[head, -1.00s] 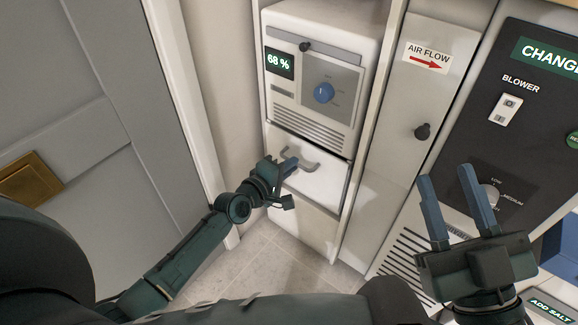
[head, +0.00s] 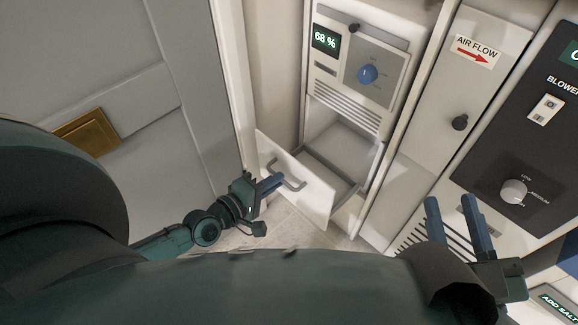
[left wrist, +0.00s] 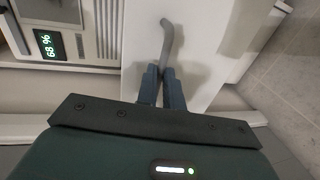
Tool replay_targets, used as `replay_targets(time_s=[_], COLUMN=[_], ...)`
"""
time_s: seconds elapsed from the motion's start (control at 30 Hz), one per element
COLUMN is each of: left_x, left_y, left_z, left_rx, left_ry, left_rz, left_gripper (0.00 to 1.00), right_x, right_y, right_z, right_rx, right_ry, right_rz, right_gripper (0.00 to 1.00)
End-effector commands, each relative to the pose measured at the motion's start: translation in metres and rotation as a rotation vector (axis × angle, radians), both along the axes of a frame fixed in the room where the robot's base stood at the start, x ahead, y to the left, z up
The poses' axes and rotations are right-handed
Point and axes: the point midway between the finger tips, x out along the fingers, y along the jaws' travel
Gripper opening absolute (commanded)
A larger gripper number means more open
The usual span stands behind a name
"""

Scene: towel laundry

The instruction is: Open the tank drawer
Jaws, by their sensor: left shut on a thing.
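The tank drawer (head: 306,194) is pulled out of the white unit (head: 391,75), with its white front tilted in the picture and its inside showing from above. A grey curved handle (head: 293,183) is on the drawer front. My left gripper (head: 272,184) is shut on this handle. In the left wrist view, the blue fingers (left wrist: 160,74) close around one end of the handle (left wrist: 166,42). My right gripper (head: 455,203) is open and empty, in front of the vent slats and dark panel at the right.
The unit has a 68 % display (head: 325,40) and a blue knob (head: 368,74). A narrow AIR FLOW panel (head: 468,60) with a black knob stands to its right. A grey door (head: 100,60) is at the left. Tiled floor shows below the drawer.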

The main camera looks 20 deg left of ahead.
Motion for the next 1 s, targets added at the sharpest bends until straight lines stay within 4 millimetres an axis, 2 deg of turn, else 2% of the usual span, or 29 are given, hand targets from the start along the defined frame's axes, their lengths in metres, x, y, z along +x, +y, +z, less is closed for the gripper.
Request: replay_targets(time_s=[0.2, 0.53, 0.57, 0.8, 1.0], left_x=[-0.015, -0.018, -0.018, -0.017, -0.016], left_y=[0.005, 0.006, 0.006, 0.006, 0.006], left_z=[0.0, -0.001, -0.001, 0.0, 0.0], left_rx=[-0.001, 0.001, 0.001, 0.0, 0.0], left_ry=[-0.001, 0.002, 0.002, 0.001, 0.0], left_rz=[-0.001, 0.0, 0.0, 0.0, 0.0], left_gripper=[0.0, 0.0, 0.09, 0.29, 0.31], right_x=[0.001, 0.001, 0.001, 0.001, 0.001], right_y=[0.0, -0.001, -0.001, -0.001, -0.001], right_z=[0.0, 0.001, 0.001, 0.001, 0.0], right_rx=[-0.006, -0.006, -0.006, -0.006, -0.005], right_ry=[-0.002, -0.004, -0.004, -0.004, -0.004], right_rz=[-0.003, -0.004, -0.004, -0.004, -0.003], right_gripper=[0.36, 0.36, 0.36, 0.36, 0.36])
